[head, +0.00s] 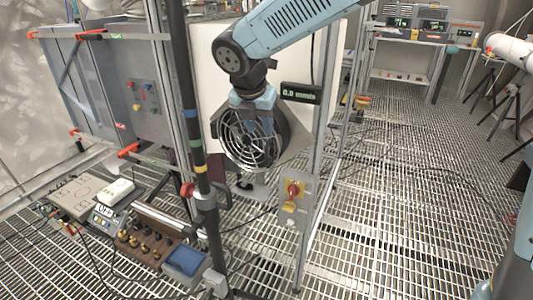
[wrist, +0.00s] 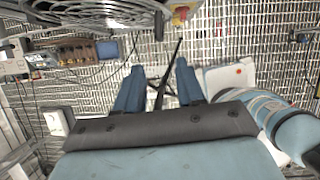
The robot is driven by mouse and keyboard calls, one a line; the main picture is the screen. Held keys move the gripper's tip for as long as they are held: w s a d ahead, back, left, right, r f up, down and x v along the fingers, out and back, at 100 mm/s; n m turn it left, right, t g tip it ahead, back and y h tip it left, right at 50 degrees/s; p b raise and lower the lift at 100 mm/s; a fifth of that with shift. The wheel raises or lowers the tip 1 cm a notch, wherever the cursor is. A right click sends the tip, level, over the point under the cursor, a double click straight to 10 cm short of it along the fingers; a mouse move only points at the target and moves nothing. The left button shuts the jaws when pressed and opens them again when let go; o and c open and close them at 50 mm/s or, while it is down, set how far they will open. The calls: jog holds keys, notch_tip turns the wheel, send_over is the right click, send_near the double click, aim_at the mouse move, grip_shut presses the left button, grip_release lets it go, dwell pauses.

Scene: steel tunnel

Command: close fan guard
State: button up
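I cannot tell how wide any gap between guard and housing is. Part of a round wire grille (wrist: 100,12), apparently the guard, shows at the top of the wrist view. My gripper (head: 254,124) points down and overlaps the upper part of the guard in the head view; contact cannot be told. In the wrist view my gripper (wrist: 159,78) has its two blue fingers apart with nothing between them.
A red and yellow switch (head: 292,192) sits on a post right of the fan. A dark pole (head: 189,130) with coloured bands stands left of it. A tool board (head: 140,245) lies front left. Grating floor (head: 420,200) is open to the right.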

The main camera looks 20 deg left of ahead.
aim_at(266, 152)
jog(key=x, duration=1.3)
jog(key=shift+f, duration=0.3)
jog(key=shift+c, duration=0.2)
grip_shut()
